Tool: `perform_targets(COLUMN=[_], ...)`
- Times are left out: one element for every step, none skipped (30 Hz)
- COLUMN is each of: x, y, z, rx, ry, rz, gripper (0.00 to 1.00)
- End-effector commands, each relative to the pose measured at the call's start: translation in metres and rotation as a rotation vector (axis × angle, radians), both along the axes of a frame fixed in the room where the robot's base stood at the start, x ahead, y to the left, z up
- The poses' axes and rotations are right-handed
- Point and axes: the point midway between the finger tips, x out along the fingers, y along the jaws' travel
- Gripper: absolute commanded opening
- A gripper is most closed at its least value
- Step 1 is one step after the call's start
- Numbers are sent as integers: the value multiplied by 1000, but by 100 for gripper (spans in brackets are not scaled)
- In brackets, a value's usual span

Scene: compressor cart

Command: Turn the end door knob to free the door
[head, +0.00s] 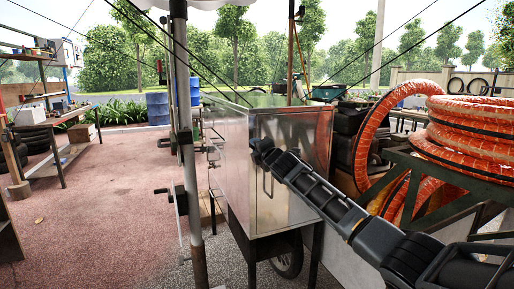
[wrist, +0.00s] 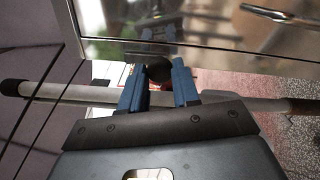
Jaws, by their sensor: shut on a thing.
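The compressor cart (head: 228,155) is a shiny metal box on legs with a wheel, in the middle of the head view. Its end door (head: 292,142) faces right, partly behind my arm. The door's metal surface fills the top of the wrist view (wrist: 190,48). The end door knob (wrist: 159,68) is dark and round, at the door's lower edge in the wrist view. My gripper's blue fingers (wrist: 158,80) are shut on it, one on each side. In the head view the knob is hidden behind the end of my arm, and its turn angle cannot be told.
A bar handle (wrist: 281,17) is on the door, right of the knob in the wrist view. A grey post (head: 187,130) stands left of the cart. Orange hose coils (head: 470,125) on a rack are close on the right. Open paving (head: 100,190) lies to the left.

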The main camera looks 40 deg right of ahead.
Motion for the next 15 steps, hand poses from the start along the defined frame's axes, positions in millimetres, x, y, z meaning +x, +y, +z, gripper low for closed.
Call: perform_targets(x=[0,0,0,0,0,0,0,0,0,0,0,0,0,0,0], y=[1,1,1,1,1,1,1,1,1,1,1,1,1,1,1], z=[-2,-2,-2,-2,-2,-2,-2,-2,-2,-2,-2,-2,-2,-2,-2], rx=[-2,-2,-2,-1,-1,-1,-1,-1,-1,-1,-1,0,0,0,0], ry=[4,4,4,4,4,4,4,4,4,4,4,3,2,2,2], rz=[1,1,1,1,1,1,1,1,1,1,1,0,0,0,0], gripper=[0,0,0,0,0,0,0,0,32,35,37,41,44,47,51])
